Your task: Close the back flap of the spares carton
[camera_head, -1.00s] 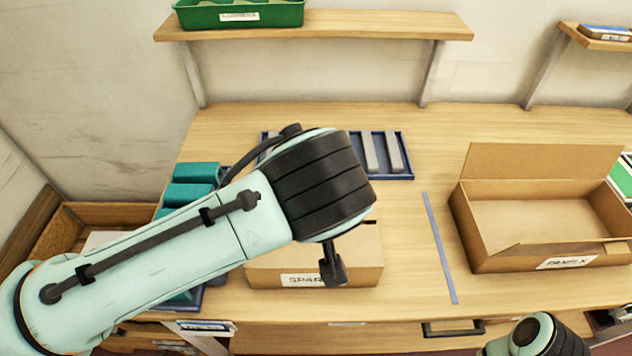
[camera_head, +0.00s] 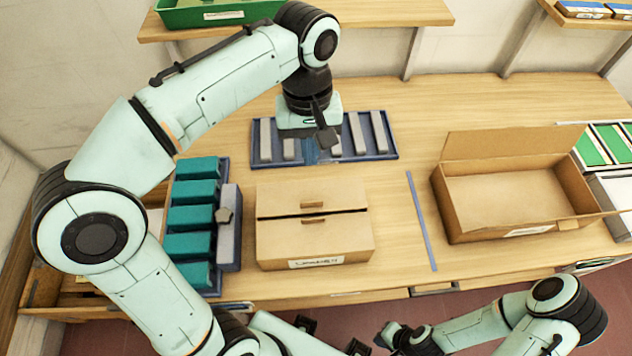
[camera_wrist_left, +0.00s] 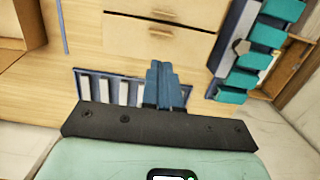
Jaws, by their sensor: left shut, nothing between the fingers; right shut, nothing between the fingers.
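The spares carton (camera_head: 350,240) is a brown box near the table's front edge, with a label on its front. Its back flap (camera_head: 285,198) and front flap (camera_head: 340,226) both lie over the top, with a narrow dark slit between them. The carton also shows in the left wrist view (camera_wrist_left: 172,48). My left gripper (camera_head: 328,137) is shut and empty, behind the carton and above the blue tray. Its fingers show in the wrist view (camera_wrist_left: 163,88), apart from the carton. My right gripper (camera_head: 391,334) is low in front of the table, shut and empty.
A blue tray (camera_head: 390,136) with grey bars lies behind the carton. Teal blocks (camera_head: 195,220) stand at its left. A blue strip (camera_head: 421,220) lies to the right, then an open carton (camera_head: 480,225). A shelf (camera_head: 380,14) with a green bin (camera_head: 215,12) is above.

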